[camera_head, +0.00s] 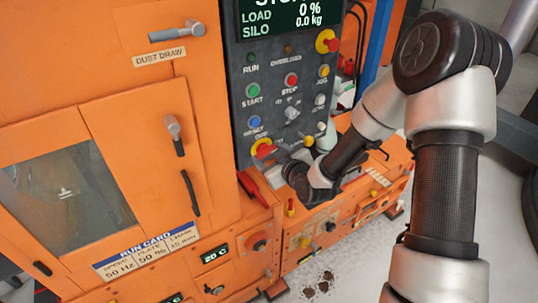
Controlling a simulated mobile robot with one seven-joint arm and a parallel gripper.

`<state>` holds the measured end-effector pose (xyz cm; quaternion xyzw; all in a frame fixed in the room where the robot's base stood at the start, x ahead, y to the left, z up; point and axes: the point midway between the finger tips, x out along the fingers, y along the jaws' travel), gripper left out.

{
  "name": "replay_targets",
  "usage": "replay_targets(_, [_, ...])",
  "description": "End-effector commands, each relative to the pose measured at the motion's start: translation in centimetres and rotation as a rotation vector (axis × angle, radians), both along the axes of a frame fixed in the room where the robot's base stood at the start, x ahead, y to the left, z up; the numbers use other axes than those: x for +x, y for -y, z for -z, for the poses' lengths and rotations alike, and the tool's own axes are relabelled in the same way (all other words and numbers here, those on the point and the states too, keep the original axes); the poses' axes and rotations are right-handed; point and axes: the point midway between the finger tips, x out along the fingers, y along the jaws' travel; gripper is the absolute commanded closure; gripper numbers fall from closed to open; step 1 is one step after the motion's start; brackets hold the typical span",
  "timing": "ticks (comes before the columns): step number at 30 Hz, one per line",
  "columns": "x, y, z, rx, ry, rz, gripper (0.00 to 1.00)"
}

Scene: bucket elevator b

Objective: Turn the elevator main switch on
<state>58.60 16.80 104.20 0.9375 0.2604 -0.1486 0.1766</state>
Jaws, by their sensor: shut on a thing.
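The main switch, a red and yellow rotary knob (263,148), sits at the lower edge of the dark control panel (240,70). My gripper (278,153) is close in at its right side, shut on the knob. The fingers are small and dark here, and part of the hand is hidden behind my own wrist. The exact angle of the knob cannot be read. The display (290,17) at the panel's top is lit, showing load 0 % and silo 0.0 kg.
Buttons include a green start button (252,90), a red stop button (292,79) and a yellow-ringed red emergency button (328,41). A low orange unit (340,220) stands beneath my arm. An orange cabinet door with a window (70,190) is at left. Dark debris (323,284) lies on the floor.

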Motion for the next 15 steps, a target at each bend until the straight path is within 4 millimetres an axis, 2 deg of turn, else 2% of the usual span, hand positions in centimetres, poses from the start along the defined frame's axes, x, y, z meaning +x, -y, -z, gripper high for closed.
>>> replay_targets(9, [0.21, 0.17, -0.04, 0.196, -0.129, 0.0, 0.65])
replay_targets(15, [0.18, 0.13, -0.07, 0.229, -0.153, -0.001, 0.65])
